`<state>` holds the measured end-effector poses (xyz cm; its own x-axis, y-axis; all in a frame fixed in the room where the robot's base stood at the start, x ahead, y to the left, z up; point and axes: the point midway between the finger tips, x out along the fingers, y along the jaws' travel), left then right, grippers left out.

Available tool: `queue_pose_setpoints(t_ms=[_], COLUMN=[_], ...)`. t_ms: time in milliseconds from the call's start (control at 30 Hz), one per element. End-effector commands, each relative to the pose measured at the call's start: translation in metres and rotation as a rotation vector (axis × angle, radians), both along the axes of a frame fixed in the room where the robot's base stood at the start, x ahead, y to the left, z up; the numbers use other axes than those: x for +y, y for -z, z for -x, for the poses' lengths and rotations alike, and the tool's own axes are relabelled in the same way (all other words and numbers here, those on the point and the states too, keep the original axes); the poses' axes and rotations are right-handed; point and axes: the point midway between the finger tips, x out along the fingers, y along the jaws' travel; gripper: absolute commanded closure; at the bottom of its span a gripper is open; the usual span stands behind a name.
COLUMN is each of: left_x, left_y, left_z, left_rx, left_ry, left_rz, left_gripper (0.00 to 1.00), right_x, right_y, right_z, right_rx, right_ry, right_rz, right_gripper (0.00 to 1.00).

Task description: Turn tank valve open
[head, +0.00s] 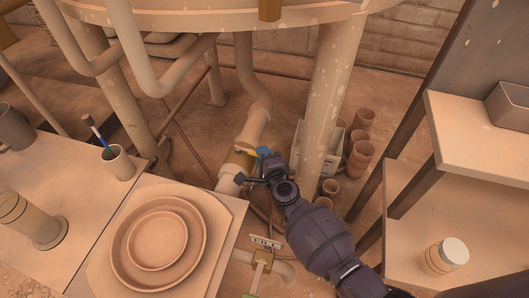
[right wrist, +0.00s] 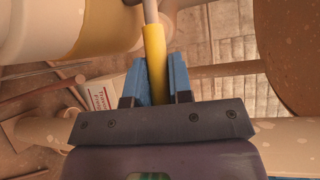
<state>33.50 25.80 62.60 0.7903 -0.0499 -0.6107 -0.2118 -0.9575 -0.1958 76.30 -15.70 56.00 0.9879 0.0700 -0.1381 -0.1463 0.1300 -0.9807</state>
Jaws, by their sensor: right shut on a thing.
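The tank valve (head: 237,161) sits in the beige pipe that comes down under the tank, in the middle of the head view. Its handle has a yellow sleeve (right wrist: 155,55) on a grey rod, seen in the right wrist view. My right gripper (head: 264,161) reaches in from the lower right beside the valve. Its blue fingers (right wrist: 159,80) are shut on the yellow sleeve, one on each side. In the head view the handle is mostly hidden by the gripper. My left gripper is not in view.
The round tank (head: 210,12) and its thick legs (head: 327,90) stand around the pipe. A table with terracotta dishes (head: 113,256) is at the lower left. Shelves (head: 470,235) stand at the right. Stacked pots (head: 360,150) and a white crate stand behind my right arm.

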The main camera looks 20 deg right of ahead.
Motion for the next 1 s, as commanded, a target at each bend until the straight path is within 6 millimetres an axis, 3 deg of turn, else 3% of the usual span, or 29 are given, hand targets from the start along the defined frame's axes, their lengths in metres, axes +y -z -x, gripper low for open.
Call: queue_pose_setpoints(t_ms=[233,600,633,767,1000], left_x=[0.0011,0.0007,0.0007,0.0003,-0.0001], left_y=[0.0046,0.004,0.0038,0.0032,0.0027], left_z=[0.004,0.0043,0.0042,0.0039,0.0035], left_rx=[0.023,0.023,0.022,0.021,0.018], left_ry=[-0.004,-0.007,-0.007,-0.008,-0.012], left_rz=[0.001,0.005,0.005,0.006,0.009], left_gripper=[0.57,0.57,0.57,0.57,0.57], right_x=[0.0069,0.0076,0.0077,0.0076,0.0075], right_y=[-0.0021,-0.001,-0.0011,-0.0009,-0.0006], right_z=[0.0062,0.0075,0.0075,0.0075,0.0077], right_rx=[-0.002,-0.001,-0.002,-0.002,-0.001], right_ry=[0.119,0.134,0.133,0.133,0.133], right_rz=[-0.002,0.0,0.0,0.0,0.0], right_gripper=[1.0,1.0,0.77,0.57,0.55])
